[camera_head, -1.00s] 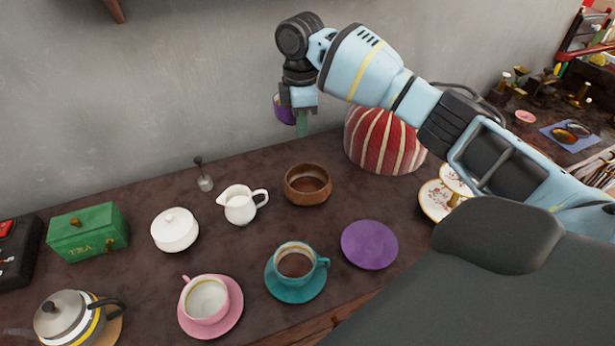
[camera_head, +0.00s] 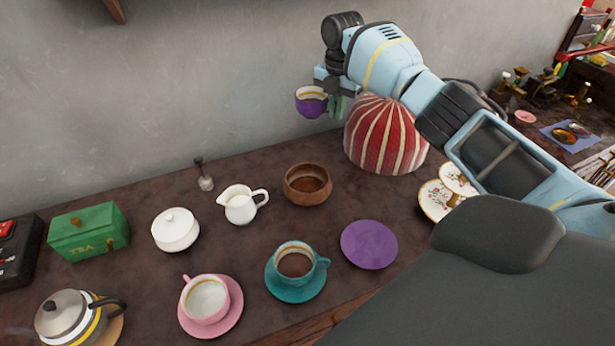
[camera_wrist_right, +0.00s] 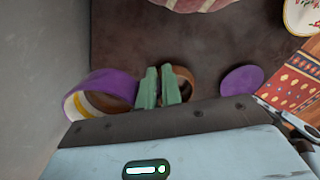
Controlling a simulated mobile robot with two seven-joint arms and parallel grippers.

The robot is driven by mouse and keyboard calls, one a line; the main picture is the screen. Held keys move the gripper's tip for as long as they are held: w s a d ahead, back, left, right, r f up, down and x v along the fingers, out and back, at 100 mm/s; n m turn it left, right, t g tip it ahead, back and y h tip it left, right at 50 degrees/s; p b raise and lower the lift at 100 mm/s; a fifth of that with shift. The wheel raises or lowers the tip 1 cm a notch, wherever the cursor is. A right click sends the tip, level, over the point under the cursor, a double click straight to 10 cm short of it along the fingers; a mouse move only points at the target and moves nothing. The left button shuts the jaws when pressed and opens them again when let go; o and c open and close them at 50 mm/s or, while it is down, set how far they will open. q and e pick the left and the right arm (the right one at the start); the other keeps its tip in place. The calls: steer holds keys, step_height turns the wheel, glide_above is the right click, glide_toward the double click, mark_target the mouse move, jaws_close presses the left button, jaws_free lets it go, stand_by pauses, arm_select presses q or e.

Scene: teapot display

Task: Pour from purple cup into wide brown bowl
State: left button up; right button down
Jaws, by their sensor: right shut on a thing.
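My right gripper (camera_head: 335,104) is shut on the purple cup (camera_head: 311,106) and holds it raised above the table near the wall. The cup is roughly upright, perhaps slightly tilted, its pale, yellow-banded inside showing. The wide brown bowl (camera_head: 307,196) stands on the table, below the cup in the head view. In the right wrist view the cup (camera_wrist_right: 108,84) is left of the green fingers (camera_wrist_right: 159,86); the bowl (camera_wrist_right: 187,78) is partly hidden behind them. My left gripper is out of view.
A white creamer (camera_head: 240,205) stands left of the bowl and a red striped cosy (camera_head: 385,137) to its right. A purple saucer (camera_head: 369,245) and teal cup (camera_head: 296,261) are in front. The wall (camera_head: 180,90) is close behind.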

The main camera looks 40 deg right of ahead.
steer(key=s+d+f+n, duration=0.1)
steer(key=d+f+n, duration=0.1)
steer(key=d+n, duration=0.3)
steer(key=shift+s+d+f, duration=0.25)
steer(key=shift+s+d, duration=0.1)
steer(key=shift+d, duration=0.2)
